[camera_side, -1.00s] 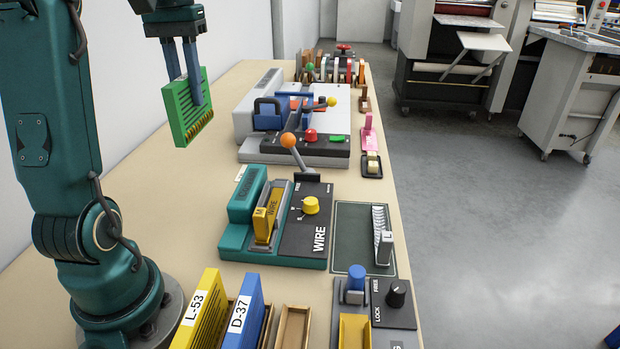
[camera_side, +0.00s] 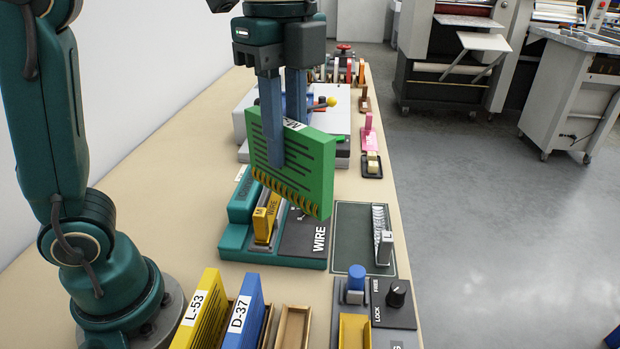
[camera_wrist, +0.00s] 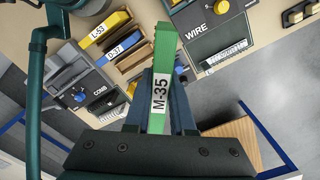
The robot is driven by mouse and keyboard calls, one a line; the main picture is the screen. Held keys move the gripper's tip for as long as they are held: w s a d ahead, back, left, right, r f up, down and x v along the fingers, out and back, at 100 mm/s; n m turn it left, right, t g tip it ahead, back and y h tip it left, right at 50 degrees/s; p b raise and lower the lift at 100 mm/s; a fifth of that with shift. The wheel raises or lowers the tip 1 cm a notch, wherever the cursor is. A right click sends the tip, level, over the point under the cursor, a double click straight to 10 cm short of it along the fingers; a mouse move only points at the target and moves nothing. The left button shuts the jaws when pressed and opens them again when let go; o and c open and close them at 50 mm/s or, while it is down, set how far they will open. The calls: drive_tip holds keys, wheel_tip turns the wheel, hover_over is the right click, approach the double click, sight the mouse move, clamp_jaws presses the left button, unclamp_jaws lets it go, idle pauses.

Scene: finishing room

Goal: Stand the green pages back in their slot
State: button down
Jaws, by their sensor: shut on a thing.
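The green pages (camera_side: 310,180) are a thick upright block with dark slots and a gold-coloured row along the lower edge. In the wrist view the green pages (camera_wrist: 158,95) bear the label M-35. My gripper (camera_side: 284,150) is shut on them and holds them in the air, slightly tilted, in front of the wire machine in the side view. The rack at the near end of the table holds yellow L-53 pages (camera_side: 201,312) and blue D-37 pages (camera_side: 243,312). An empty wooden slot (camera_side: 293,328) is right of them; another narrow slot beside the blue pages is partly hidden.
A punch with a blue knob (camera_side: 356,272) and lock dial (camera_side: 396,293) stands right of the rack.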

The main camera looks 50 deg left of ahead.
drive_tip(key=s+d+m, duration=0.7)
drive_tip(key=d+m, duration=0.1)
drive_tip(key=m, duration=0.3)
drive_tip(key=shift+w+f, duration=0.2)
drive_tip(key=shift+f, duration=4.4)
drive_tip(key=shift+w+f, duration=0.15)
drive_tip(key=shift+f, duration=4.4)
drive_tip(key=shift+f, duration=0.6)
drive_tip(key=c, duration=1)
unclamp_jaws()
drive_tip(key=shift+c, duration=0.2)
wheel_tip(320, 180, up, 11)
